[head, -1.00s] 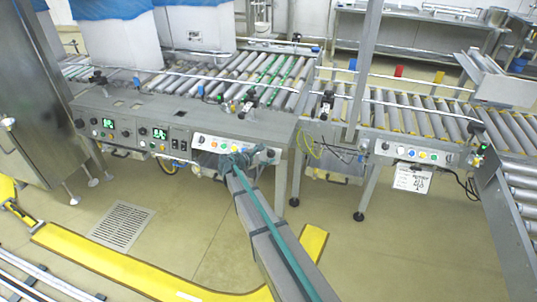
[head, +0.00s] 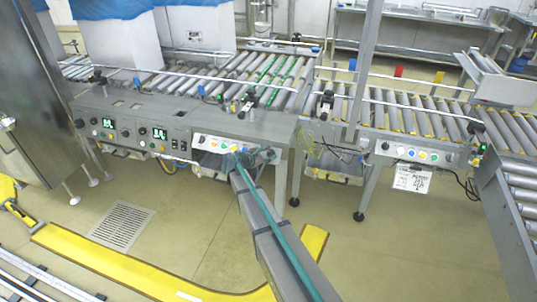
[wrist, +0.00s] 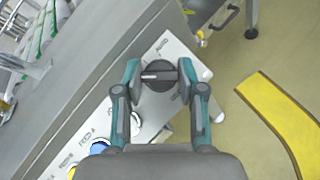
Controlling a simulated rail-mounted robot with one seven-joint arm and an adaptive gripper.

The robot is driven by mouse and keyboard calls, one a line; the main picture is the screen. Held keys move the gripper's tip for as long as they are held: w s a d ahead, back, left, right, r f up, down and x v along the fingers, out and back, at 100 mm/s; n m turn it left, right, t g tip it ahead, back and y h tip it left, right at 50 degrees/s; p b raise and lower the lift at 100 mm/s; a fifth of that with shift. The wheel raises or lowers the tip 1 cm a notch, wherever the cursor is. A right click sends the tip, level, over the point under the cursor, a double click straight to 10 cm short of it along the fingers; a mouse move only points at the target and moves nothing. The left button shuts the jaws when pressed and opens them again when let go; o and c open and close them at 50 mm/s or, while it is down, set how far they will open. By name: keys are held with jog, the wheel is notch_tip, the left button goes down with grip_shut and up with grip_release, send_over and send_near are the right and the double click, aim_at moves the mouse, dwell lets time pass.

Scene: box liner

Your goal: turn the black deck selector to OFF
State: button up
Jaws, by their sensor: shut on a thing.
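The black deck selector (wrist: 158,76) is a round knob with a raised grip bar on a pale control panel (wrist: 172,50). In the wrist view the bar lies nearly crosswise in the picture. My gripper (wrist: 158,73) has a fingertip at each side of the knob and is shut on it. The OFF mark cannot be read. In the head view my gripper (head: 262,156) is at the right end of the panel (head: 215,143) and largely covers the selector.
A blue button (wrist: 98,148) and a white button (wrist: 135,124) sit beside the selector on the same panel. Roller conveyors (head: 235,75) stand behind it. A yellow floor barrier (head: 120,265) runs below; the floor in front is open.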

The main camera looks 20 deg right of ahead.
jog(key=shift+m+g, duration=0.3)
jog(key=shift+m, duration=0.1)
jog(key=m+g, duration=0.1)
jog(key=m, duration=0.1)
jog(key=m+g+p, duration=0.1)
jog(key=m, duration=0.1)
jog(key=shift+w+r+m+g+y, duration=0.15)
jog(key=shift+w+m+g+y, duration=0.05)
jog(key=shift+m+g+y, duration=0.1)
jog(key=shift+m+g+y+p, duration=0.65)
jog(key=shift+m+g, duration=0.35)
jog(key=shift+m, duration=0.9)
jog(key=o, duration=1.1)
jog(key=shift+o, duration=0.2)
